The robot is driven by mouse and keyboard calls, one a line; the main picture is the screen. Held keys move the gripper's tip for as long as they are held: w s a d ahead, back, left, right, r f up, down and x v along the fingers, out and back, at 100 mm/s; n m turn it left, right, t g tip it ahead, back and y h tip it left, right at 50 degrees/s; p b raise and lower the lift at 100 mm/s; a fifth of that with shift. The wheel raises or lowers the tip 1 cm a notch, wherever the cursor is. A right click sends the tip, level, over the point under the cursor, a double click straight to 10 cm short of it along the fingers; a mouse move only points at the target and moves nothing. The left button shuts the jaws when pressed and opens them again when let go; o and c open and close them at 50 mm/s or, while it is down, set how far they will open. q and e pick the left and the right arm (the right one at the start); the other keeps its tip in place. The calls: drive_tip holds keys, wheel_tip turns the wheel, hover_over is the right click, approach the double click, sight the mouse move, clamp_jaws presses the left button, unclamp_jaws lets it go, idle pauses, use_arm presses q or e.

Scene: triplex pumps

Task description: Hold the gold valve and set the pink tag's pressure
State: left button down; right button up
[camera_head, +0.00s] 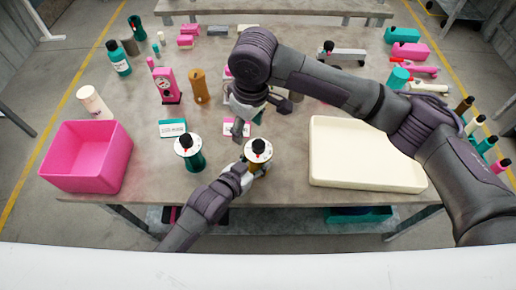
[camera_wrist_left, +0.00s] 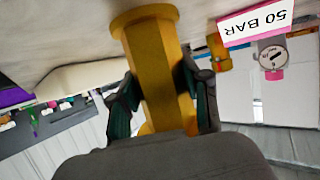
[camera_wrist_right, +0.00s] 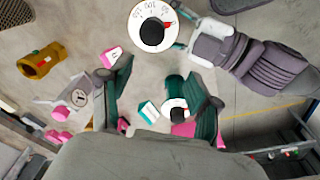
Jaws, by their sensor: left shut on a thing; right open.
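The gold valve stands upright near the table's front edge; its white dial with a black knob (camera_head: 258,150) faces up. My left gripper (camera_head: 245,176) is shut around its gold body (camera_wrist_left: 158,75). In the right wrist view the dial (camera_wrist_right: 152,24) carries a red pointer; its setting is too small to read surely. My right gripper (camera_head: 247,118) is open and empty, above and behind the dial, not touching the knob. The pink tag (camera_wrist_left: 254,21) reads 50 BAR, upside down in the left wrist view. In the head view my right gripper partly hides it.
A teal valve (camera_head: 190,155) stands left of the gold one, with a teal tag (camera_head: 172,128) behind it. A pink bin (camera_head: 88,160) is at left, a cream tray (camera_head: 365,177) at right. A pink gauge (camera_head: 166,86) and a gold cylinder (camera_head: 199,86) stand further back.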

drive_tip(key=s+a+f+t+y, duration=0.2)
drive_tip(key=s+a+f+y, duration=0.1)
drive_tip(key=a+f, duration=0.35)
drive_tip(key=m+t+h, duration=0.3)
drive_tip(key=m+t, duration=0.7)
drive_tip(key=t, duration=0.1)
approach(259, 148)
drive_tip(key=x, duration=1.1)
drive_tip(key=shift+w, duration=0.25)
